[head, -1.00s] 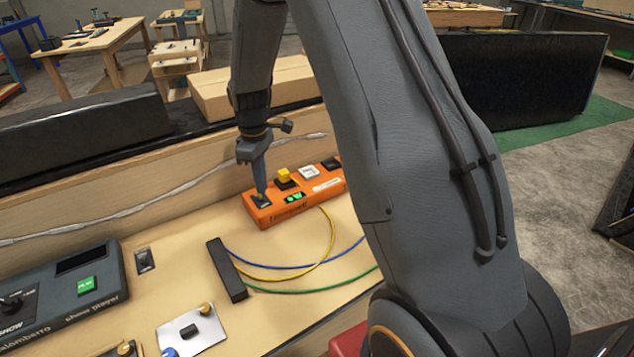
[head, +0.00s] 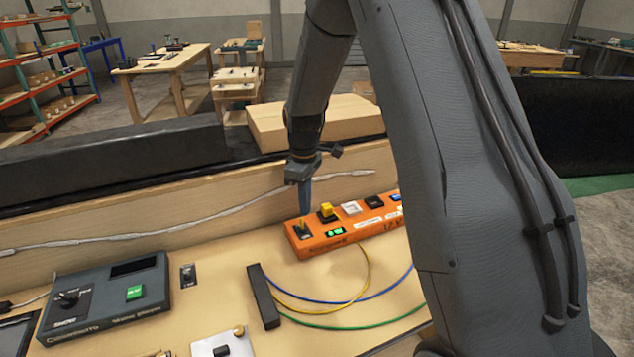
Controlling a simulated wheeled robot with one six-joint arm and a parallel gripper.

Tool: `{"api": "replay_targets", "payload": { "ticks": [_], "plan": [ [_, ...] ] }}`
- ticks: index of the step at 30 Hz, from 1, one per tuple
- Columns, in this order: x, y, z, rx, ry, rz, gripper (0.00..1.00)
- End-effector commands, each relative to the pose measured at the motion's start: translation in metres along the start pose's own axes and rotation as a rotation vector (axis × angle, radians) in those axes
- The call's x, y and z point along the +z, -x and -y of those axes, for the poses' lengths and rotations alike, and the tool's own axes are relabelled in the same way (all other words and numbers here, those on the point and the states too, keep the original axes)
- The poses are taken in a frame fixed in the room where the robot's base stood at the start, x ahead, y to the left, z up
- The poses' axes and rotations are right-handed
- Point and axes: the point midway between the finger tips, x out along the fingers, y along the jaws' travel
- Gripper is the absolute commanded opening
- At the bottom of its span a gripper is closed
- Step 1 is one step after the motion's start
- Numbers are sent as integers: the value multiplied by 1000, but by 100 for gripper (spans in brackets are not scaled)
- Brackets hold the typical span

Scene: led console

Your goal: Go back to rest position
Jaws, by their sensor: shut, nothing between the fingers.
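My gripper (head: 305,208) is shut and empty. It points down above the left end of the orange console (head: 312,247), and its tip appears just over the small dark switch (head: 303,230) there. I cannot tell whether it touches the switch. The console also carries a yellow button (head: 327,211), a lit green display (head: 335,232), a white button (head: 351,207) and a dark button (head: 374,202). My arm hides the console's right end.
A grey show player box (head: 108,290) with a knob and green button stands at the left. A black bar (head: 263,297) with blue, yellow and green cables lies in front of the console. A wooden back ledge (head: 130,232) runs behind.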

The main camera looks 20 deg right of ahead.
Motion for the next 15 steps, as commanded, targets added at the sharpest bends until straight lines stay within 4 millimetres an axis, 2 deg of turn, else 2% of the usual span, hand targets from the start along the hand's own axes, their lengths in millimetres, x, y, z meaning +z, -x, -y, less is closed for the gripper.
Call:
{"api": "replay_targets", "payload": {
  "ticks": [4,7,11,15],
  "plan": [
    [3,2,3,2,-15,-2,0],
    [12,11,14,9,-71,-8,0],
    [37,29,42,22,-211,-25,0],
    [70,45,80,36,-393,-49,0]
  ]
}}
